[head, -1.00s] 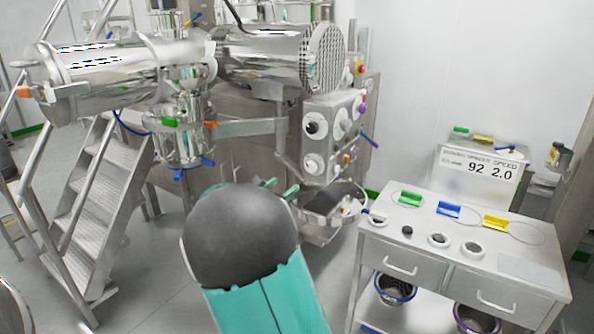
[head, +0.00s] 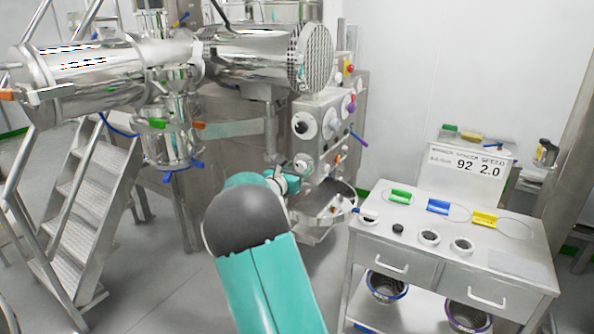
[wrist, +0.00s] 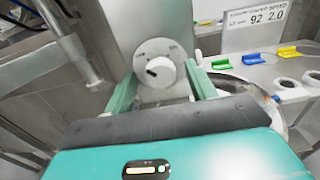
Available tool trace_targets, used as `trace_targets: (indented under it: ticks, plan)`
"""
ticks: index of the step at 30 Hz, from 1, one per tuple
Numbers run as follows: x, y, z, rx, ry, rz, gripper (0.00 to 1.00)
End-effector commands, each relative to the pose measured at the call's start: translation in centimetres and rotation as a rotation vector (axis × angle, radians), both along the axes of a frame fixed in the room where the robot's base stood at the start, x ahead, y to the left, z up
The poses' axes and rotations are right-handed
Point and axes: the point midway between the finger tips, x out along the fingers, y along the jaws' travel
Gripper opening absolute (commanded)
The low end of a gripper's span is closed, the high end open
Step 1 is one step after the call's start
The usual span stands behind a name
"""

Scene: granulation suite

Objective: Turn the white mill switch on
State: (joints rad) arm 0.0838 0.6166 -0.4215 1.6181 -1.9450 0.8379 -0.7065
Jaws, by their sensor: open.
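The white mill switch (wrist: 160,72) is a round knob with a dark mark on a pale round dial plate, on the front of a steel panel. In the wrist view it sits between and beyond the two green fingers of my gripper (wrist: 162,82), which are open with one on each side. I cannot tell whether they touch the knob. In the head view my gripper (head: 290,183) is at the lower left of the mill's control panel (head: 321,118), and my arm hides part of it.
A steel cart (head: 382,241) with coloured scoops and small round cups stands to the right. A display board (head: 467,168) reads 92 and 2.0. A steel pan (head: 330,199) is below the panel. Metal stairs (head: 82,200) are at the left.

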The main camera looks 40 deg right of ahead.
Motion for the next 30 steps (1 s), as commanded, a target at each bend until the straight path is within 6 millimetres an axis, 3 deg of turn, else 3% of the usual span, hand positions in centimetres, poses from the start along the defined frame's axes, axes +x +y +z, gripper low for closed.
trace_targets:
  ticks: [4, 11, 12, 22, 30]
  plan:
    - [-0.02, 0.0, 0.02, 0.0, 0.0, 0.0, 0.56]
    - [-0.04, 0.01, 0.03, 0.0, 0.0, -0.001, 0.13]
    - [-0.04, 0.01, 0.03, 0.0, 0.0, -0.001, 0.11]
    - [-0.06, 0.01, 0.03, 0.013, -0.038, -0.001, 0.11]
    - [-0.09, 0.0, 0.03, 0.063, -0.18, -0.002, 0.11]
